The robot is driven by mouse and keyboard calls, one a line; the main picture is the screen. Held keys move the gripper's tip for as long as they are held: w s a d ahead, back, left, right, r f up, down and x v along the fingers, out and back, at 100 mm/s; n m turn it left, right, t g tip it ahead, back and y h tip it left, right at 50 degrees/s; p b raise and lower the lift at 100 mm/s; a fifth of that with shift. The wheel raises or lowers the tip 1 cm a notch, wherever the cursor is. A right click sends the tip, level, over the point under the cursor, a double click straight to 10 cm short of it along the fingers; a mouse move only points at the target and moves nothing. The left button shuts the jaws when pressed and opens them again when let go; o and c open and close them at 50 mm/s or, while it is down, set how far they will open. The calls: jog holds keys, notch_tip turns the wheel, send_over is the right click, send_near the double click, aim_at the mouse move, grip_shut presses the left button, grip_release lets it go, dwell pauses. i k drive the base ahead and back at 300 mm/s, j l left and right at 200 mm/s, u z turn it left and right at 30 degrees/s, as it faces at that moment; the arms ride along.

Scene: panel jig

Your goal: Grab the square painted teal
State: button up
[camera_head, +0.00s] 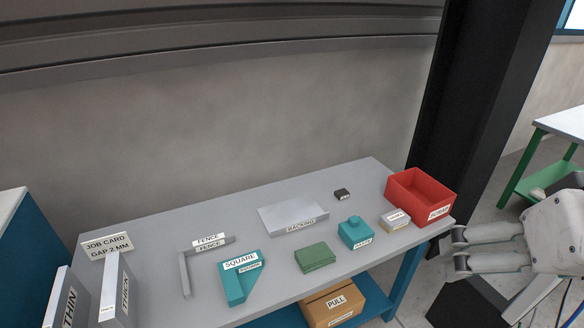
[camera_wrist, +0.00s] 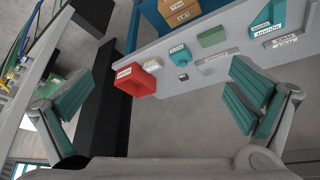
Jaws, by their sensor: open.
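The teal square (camera_head: 238,282) stands near the front edge of the grey bench, left of its middle, with a white SQUARE label on top. It also shows in the wrist view (camera_wrist: 271,14) at the upper right, partly cut off by the frame edge. My gripper (camera_head: 459,249) is off the bench's right end, well to the right of the square and apart from it. In the wrist view my gripper (camera_wrist: 160,100) has its fingers wide apart with nothing between them.
On the bench, the L-shaped fence (camera_head: 184,277) lies left of the square and a green block (camera_head: 315,257) right of it. A black post (camera_head: 479,90) rises behind.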

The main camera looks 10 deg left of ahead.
aim_at(238, 275)
jog(key=i+l, duration=0.25)
jog(key=i+l+u, duration=0.25)
jog(key=u, duration=0.2)
jog(key=i+l+u, duration=0.15)
jog(key=l+u, duration=0.15)
jog(key=u, duration=1)
